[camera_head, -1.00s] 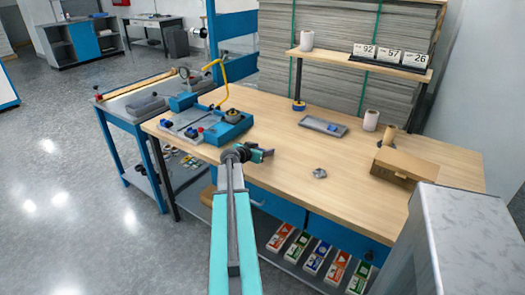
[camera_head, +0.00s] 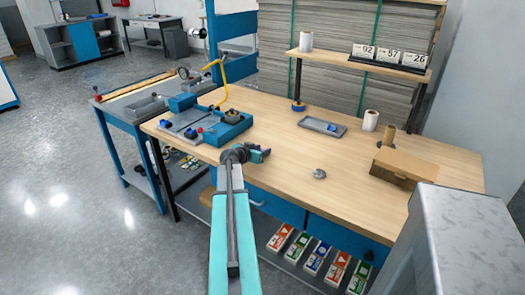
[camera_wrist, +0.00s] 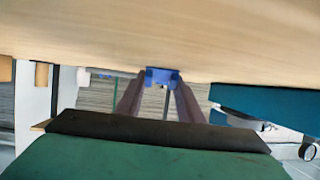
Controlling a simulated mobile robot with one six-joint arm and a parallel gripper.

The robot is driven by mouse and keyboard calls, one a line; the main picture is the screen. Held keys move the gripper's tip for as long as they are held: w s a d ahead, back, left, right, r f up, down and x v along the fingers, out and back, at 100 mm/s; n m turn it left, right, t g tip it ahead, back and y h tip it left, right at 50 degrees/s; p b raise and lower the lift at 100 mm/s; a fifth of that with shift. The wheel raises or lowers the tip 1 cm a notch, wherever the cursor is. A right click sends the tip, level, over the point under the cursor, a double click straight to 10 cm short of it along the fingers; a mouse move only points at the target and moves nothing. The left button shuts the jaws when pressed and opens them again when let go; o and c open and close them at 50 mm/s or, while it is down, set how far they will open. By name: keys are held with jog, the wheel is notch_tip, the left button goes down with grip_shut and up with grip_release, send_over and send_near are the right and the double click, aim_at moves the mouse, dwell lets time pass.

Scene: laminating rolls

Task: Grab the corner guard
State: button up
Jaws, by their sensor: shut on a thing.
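My gripper (camera_head: 264,154) is above the near edge of the wooden workbench (camera_head: 270,118), toward its left half. In the wrist view my gripper (camera_wrist: 162,82) has its two dark fingers on either side of a small blue piece (camera_wrist: 162,74), which I take to be the corner guard. The gripper is shut on it at the fingertips. The fingers hide part of its shape. In the head view I cannot clearly make out the held piece.
A grey tray (camera_head: 311,122) with a small blue item, a white roll (camera_head: 370,120) and an open cardboard box (camera_head: 405,166) stand on the bench. A small grey object (camera_head: 319,173) lies mid-bench. A blue fixture (camera_head: 224,130) is at left. Bare wood lies between.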

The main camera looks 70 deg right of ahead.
jog(key=shift+r, duration=0.15)
jog(key=shift+r+b, duration=0.4)
jog(key=shift+r, duration=0.9)
jog(key=shift+a+r, duration=0.15)
jog(key=shift+r, duration=0.15)
jog(key=w+a+r+b, duration=0.1)
jog(key=w+a+b, duration=0.2)
jog(key=a, duration=1.2)
jog(key=shift+a+r, duration=0.25)
jog(key=shift+w, duration=0.15)
